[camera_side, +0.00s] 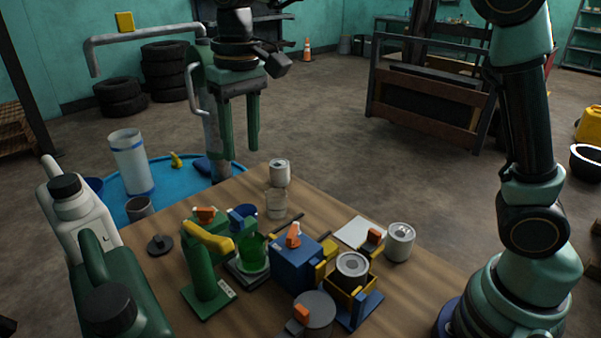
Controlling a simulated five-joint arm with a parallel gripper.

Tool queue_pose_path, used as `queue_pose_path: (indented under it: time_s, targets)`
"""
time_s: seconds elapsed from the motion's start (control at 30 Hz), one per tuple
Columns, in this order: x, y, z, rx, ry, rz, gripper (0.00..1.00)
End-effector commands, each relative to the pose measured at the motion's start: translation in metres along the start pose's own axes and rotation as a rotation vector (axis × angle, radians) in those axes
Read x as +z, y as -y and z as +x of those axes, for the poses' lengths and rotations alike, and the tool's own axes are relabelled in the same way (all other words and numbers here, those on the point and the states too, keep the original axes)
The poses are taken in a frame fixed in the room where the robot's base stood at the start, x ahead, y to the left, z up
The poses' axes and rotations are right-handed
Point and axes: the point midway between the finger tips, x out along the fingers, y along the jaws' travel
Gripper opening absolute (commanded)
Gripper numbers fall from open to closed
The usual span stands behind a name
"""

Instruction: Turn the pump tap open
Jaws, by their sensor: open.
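A grey pump pipe (150,35) stands at the left behind the table, with a horizontal spout that bends down at its left end. A yellow block (124,21), which looks like the tap's handle, sits upright on top of the spout. A curved grey handle (194,80) is on the pump's column. My gripper (241,154) points down with two green fingers apart and nothing between them. It appears to the right of the column and well right of the yellow block; its depth relative to them is unclear. It hides part of the column.
A blue basin (172,172) holds a pale cylinder (130,165) with blue bands. The wooden table (370,285) carries a green post with a yellow arm (208,237), a green cup (252,252), a blue box (296,264) and several cans. White and green jugs stand at the left front.

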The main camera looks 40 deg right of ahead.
Motion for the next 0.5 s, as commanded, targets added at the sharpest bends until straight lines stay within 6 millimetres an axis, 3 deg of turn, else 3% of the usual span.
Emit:
queue_pose_path:
  time_s: [0.2,0.37,0.5]
  targets:
    - [-0.009,0.024,0.013,0.017,0.047,-0.002,0.45]
    - [-0.009,0.026,0.022,0.02,0.053,0.0,0.45]
    - [-0.007,0.025,0.043,0.021,0.055,0.0,0.45]
